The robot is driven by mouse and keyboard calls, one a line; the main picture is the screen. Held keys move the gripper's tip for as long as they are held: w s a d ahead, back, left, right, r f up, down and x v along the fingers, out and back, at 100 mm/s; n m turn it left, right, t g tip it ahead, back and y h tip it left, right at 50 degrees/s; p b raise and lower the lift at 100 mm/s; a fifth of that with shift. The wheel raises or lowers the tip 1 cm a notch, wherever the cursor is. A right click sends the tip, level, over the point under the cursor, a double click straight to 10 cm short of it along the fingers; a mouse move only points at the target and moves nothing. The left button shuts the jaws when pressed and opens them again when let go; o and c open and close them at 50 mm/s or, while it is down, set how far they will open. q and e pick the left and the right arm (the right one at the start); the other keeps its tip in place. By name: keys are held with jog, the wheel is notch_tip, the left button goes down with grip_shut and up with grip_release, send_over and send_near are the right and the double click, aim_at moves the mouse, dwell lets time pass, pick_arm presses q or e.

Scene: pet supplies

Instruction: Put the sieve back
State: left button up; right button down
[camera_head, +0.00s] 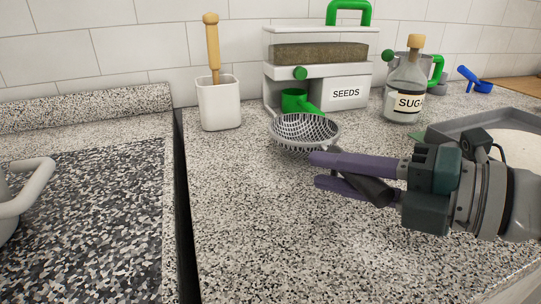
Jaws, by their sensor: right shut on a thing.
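The sieve (304,130) has a grey perforated bowl and a dark handle (372,189). My right gripper (318,170) comes in from the right, its purple fingers shut on the sieve's handle. The bowl lies beyond the fingertips, in front of the seed dispenser and its green scoop-like spout. I cannot tell whether the bowl touches the counter. My left gripper is not in view.
A white holder (219,104) with a wooden-handled tool stands left of the seed dispenser (345,93). A pale handled object (28,185) is far left. The front counter is clear.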

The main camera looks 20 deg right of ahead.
jog(key=shift+f, duration=0.95)
jog(key=shift+f+b, duration=0.15)
jog(key=shift+b, duration=0.15)
jog(key=c, duration=0.9)
grip_release()
jog(key=shift+r, duration=0.2)
jog(key=p+v, duration=0.3)
jog(key=v, duration=0.9)
